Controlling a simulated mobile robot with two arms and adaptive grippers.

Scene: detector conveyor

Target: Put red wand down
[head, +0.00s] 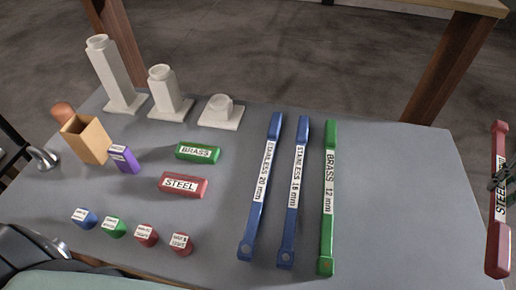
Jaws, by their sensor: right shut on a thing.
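The red wand (499,225) with a white STEEL label is upright in the picture at the far right, beyond the table's right edge. My right gripper (503,178) is shut on it around the middle, and its dark fingers cover part of the label. The lower end of the wand is close to the picture's bottom right. The grey table (395,215) has a clear area to the right of the green BRASS wand (328,235). Two blue STAINLESS wands, one 20 mm (253,220) and one 16 mm (291,225), lie left of the green one. My left gripper does not show.
Left of the wands lie a green BRASS block (197,152), a red STEEL block (183,185) and several small labelled pieces (146,235).

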